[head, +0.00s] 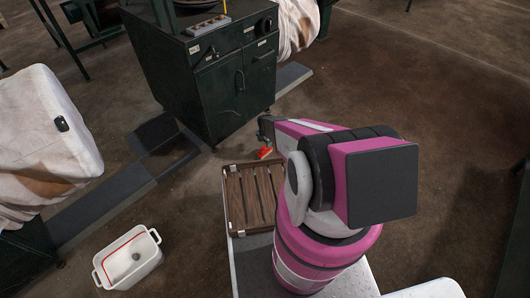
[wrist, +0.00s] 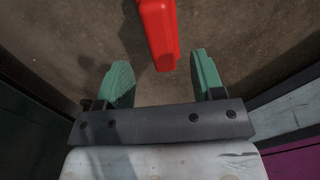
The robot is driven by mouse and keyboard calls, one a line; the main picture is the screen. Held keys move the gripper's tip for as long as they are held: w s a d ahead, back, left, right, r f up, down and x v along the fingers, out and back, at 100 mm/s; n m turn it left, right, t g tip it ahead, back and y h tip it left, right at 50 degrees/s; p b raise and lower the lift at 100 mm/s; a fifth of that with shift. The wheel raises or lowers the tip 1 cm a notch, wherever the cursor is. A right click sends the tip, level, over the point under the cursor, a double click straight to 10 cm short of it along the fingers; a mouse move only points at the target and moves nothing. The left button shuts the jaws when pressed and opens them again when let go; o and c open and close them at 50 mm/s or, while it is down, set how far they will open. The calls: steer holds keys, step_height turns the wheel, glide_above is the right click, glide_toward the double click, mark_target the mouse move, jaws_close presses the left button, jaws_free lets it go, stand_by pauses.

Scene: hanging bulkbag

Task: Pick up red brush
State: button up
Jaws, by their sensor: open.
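The red brush (head: 264,153) shows as a small red piece at the far end of the slatted wooden crate in the head view, partly hidden by my arm. In the wrist view the brush (wrist: 158,32) is a red bar running in from the top edge. My gripper (wrist: 162,72) is open, with its two green fingers apart. The brush's near end lies in line with the gap between the fingertips, nearer the right finger. No finger visibly touches it. In the head view my gripper (head: 266,127) is just above the brush.
A slatted wooden crate (head: 252,198) stands by my base. A dark green cabinet (head: 222,95) rises behind the brush. A white tub (head: 130,258) stands at lower left. A large white bag (head: 45,140) is at left. Open brown floor (head: 440,100) lies to the right.

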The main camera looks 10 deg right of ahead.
mark_target(265, 147)
steer(key=shift+d+f, duration=0.1)
steer(key=shift+f, duration=2.6)
steer(key=c, duration=1.1)
steer(key=shift+c, duration=0.2)
steer(key=shift+r, duration=0.15)
steer(key=shift+r, duration=0.55)
steer(key=r, duration=0.3)
steer(key=shift+s+a+r, duration=0.3)
steer(key=shift+s+a, duration=0.1)
steer(key=s+a+r, duration=0.5)
steer(key=a+r, duration=0.1)
steer(key=a, duration=0.3)
steer(key=shift+s, duration=0.15)
steer(key=shift+a, duration=0.1)
